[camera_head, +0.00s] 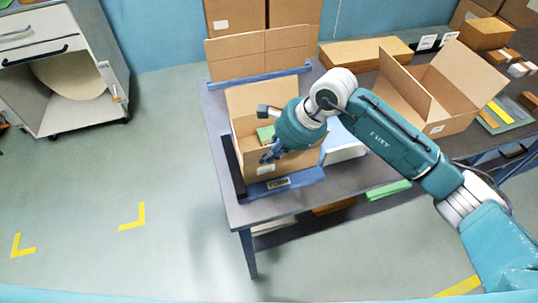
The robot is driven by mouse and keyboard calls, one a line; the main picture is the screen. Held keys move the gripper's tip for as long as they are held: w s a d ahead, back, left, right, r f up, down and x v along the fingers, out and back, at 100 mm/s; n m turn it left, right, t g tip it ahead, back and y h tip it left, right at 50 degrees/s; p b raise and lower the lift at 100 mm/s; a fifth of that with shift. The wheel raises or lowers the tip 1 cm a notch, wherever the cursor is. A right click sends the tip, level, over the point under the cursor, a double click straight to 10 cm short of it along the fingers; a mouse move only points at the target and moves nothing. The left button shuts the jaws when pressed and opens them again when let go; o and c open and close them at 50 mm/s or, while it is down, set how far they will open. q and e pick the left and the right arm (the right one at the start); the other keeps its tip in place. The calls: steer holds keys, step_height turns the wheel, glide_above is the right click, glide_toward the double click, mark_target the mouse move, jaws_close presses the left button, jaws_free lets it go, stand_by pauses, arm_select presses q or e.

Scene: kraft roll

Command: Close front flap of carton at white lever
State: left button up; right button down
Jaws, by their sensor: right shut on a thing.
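An open carton (247,156) sits in a blue fixture on the near end of the grey table. Its back flap (262,97) stands raised. A green item (266,134) shows inside. My right arm reaches in from the right, and my right gripper (270,153) is at the carton's front edge, pointing down. It is shut on what looks like the front flap, though the fingers hide most of the contact. A white part (345,153), possibly the lever, is just right of the carton, partly behind my arm. My left gripper is not in view.
A second open carton (425,95) stands farther right on the table (258,213). A flat closed box (363,52) lies behind it. Tall cardboard (237,58) stands at the back. A grey cabinet (60,75) is at the far left.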

steer(key=g+b, duration=0.2)
steer(key=w+g+h+b, duration=0.1)
steer(key=shift+w+a+m, duration=0.1)
steer(key=shift+a+m, duration=0.15)
steer(key=shift+m, duration=0.05)
steer(key=shift+w+a+r+m+g+h+b, duration=0.15)
steer(key=shift+g+h+b, duration=0.1)
steer(key=shift+g+b, duration=0.55)
steer(key=shift+w+d+f+m+g+h+b, duration=0.15)
steer(key=shift+g+h+b, duration=0.1)
steer(key=shift+g+b, duration=0.5)
steer(key=shift+a+r, duration=0.1)
steer(key=c, duration=1.9)
jaws_free()
steer(key=shift+o, duration=0.2)
steer(key=shift+r, duration=0.1)
steer(key=v, duration=1.1)
steer(key=shift+r, duration=0.4)
steer(key=shift+w, duration=0.1)
